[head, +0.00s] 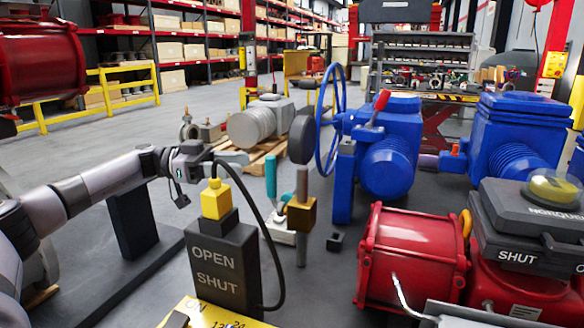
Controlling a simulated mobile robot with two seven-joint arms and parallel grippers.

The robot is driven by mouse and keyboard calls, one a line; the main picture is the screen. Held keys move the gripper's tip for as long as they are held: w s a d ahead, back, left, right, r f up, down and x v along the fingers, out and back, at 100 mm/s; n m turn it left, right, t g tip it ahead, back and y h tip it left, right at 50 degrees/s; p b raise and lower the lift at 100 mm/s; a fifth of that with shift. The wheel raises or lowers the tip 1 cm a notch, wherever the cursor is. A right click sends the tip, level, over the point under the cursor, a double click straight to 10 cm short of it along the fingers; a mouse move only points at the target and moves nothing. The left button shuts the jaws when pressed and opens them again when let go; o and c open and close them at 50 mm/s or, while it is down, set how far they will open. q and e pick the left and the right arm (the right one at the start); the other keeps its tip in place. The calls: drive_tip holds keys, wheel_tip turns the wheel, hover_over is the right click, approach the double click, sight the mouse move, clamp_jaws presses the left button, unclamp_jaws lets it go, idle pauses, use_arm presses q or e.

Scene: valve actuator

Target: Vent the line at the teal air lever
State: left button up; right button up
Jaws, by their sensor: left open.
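A teal upright handle (271,177) stands in the middle of the head view, above a pale base plate (281,230) on the floor. I cannot tell which teal piece is the air lever. My left gripper (203,170) is open, left of the teal handle and apart from it. Its fingers are small and partly lost against its dark body. My right gripper is out of view.
A dark OPEN/SHUT box (222,270) with a yellow plug (215,200) and black cable stands in front, below my left gripper. A red actuator (412,255) fills the lower right. A blue valve body (388,165) with a handwheel (330,120) stands behind.

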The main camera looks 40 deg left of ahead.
use_arm(q)
drive_tip(key=p, duration=0.1)
hover_over(272, 194)
drive_tip(key=shift+w+a, duration=0.3)
clamp_jaws()
